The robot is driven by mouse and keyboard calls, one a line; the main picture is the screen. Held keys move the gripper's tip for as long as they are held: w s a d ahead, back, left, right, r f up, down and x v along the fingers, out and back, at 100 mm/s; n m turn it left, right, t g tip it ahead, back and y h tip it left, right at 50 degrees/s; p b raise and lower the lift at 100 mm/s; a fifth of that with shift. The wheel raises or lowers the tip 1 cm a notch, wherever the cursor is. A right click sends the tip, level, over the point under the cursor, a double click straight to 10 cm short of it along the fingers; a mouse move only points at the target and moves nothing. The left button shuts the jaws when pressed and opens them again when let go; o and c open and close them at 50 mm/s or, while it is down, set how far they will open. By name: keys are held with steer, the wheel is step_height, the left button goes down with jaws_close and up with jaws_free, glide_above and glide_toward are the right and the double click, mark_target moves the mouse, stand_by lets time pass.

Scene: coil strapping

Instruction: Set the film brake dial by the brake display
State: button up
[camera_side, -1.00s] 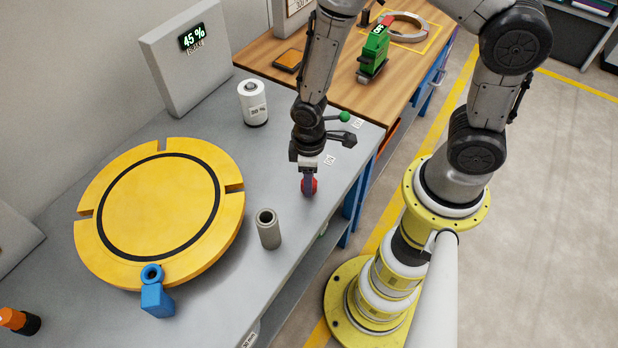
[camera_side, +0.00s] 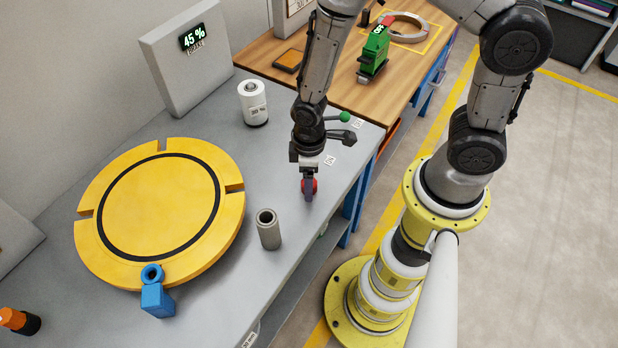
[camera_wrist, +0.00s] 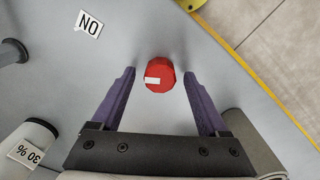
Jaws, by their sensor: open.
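The brake display (camera_side: 193,37) on the grey upright panel reads 45 %. A red faceted knob with a white mark, which looks like the dial (camera_side: 315,184), is near the bench's right edge. In the wrist view the red knob (camera_wrist: 160,75) lies between my purple fingers, with a gap on each side. My gripper (camera_side: 309,187) is open and low around it. It also shows in the wrist view (camera_wrist: 160,88). One finger hides part of the knob in the side view.
A white roll (camera_side: 252,98) labelled 30 % stands behind my gripper. A grey hollow cylinder (camera_side: 268,230) stands close by at left. A yellow turntable (camera_side: 160,205) fills the bench's left, with a blue block (camera_side: 157,300) at its front. A green-ball lever (camera_side: 344,117) is beside my wrist.

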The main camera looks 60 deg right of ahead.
steer(key=shift+r, duration=0.1)
step_height(320, 180, up, 14)
steer(key=shift+f, duration=0.2)
stand_by(0.3)
steer(key=d+r+m+t, duration=0.2)
steer(key=d+r+t, duration=0.2)
steer(key=r, duration=0.8)
steer(key=s+d+r+m+t, duration=0.1)
steer(key=s+d+r+m, duration=0.2)
steer(key=s, duration=0.8)
step_height(320, 180, up, 2)
steer(key=shift+r+m+t, duration=0.1)
steer(key=shift+m+t, duration=0.2)
steer(key=shift+m, duration=0.4)
